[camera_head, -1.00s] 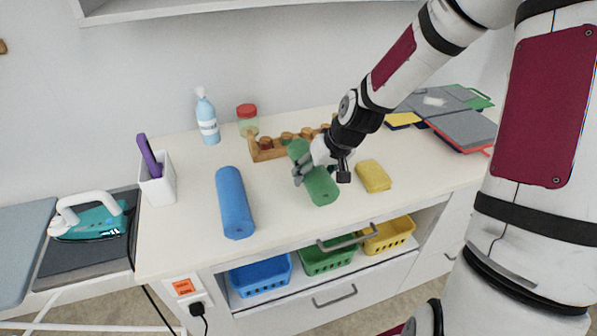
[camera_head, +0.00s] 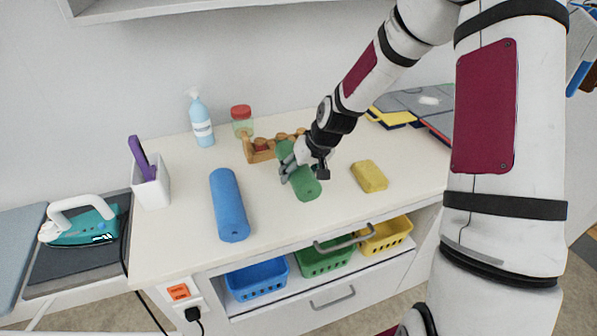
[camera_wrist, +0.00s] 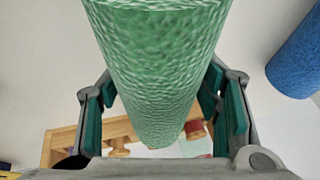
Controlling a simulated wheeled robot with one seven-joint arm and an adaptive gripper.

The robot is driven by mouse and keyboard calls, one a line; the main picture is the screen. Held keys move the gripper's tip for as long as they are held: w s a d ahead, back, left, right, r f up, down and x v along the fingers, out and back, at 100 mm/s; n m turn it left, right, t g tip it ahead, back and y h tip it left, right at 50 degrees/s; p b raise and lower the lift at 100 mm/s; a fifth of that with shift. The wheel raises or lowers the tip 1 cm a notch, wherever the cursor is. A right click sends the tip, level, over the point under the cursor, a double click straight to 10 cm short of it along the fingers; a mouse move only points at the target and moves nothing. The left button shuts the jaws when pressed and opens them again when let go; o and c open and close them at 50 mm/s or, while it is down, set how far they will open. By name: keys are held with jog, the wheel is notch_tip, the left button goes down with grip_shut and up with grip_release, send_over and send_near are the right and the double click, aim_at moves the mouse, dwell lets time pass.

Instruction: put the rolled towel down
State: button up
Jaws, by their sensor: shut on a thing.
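The green rolled towel (camera_head: 304,187) is between the fingers of my gripper (camera_head: 297,172), above or on the white worktop between a blue roll and a yellow folded cloth. In the wrist view the green roll (camera_wrist: 155,60) runs lengthwise between the two teal-padded fingers (camera_wrist: 163,112), which are shut on it. Whether its underside touches the worktop cannot be told.
The blue roll (camera_head: 229,204) lies to the left and the yellow cloth (camera_head: 370,176) to the right. Behind stand a wooden rack (camera_head: 262,152), a red-lidded jar (camera_head: 242,120) and a spray bottle (camera_head: 201,122). A white cup (camera_head: 151,187) stands left. Bare worktop (camera_head: 277,222) shows in front.

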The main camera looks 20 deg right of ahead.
jog(key=shift+f, duration=0.15)
jog(key=o, duration=1.3)
